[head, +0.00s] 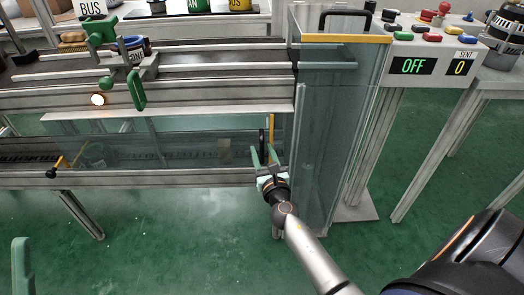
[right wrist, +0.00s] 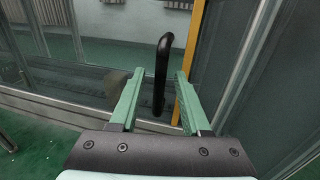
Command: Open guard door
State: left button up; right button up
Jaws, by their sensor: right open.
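The guard door looks like a clear panel (head: 190,150) along the front of the line, with a yellow strip at its right edge and an upright black bar handle (head: 263,138). It appears closed against the post. In the right wrist view the handle (right wrist: 162,65) stands between and beyond the open fingers, with the yellow strip (right wrist: 188,104) to its right. My right gripper (head: 266,160) is open just in front of the handle's lower part; contact cannot be told. A pale green finger of my left gripper (head: 20,265) shows at the lower left edge.
A tall clear enclosure (head: 325,130) with a yellow top edge and black handle stands right of the door. A control box with an OFF display (head: 412,66) is beyond it. Green clamps (head: 137,88) sit on the upper rails. The green floor in front is clear.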

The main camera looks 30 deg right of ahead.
jog(key=shift+w+d, duration=0.2)
jog(key=shift+w, duration=0.25)
grip_shut()
dwell(1.2)
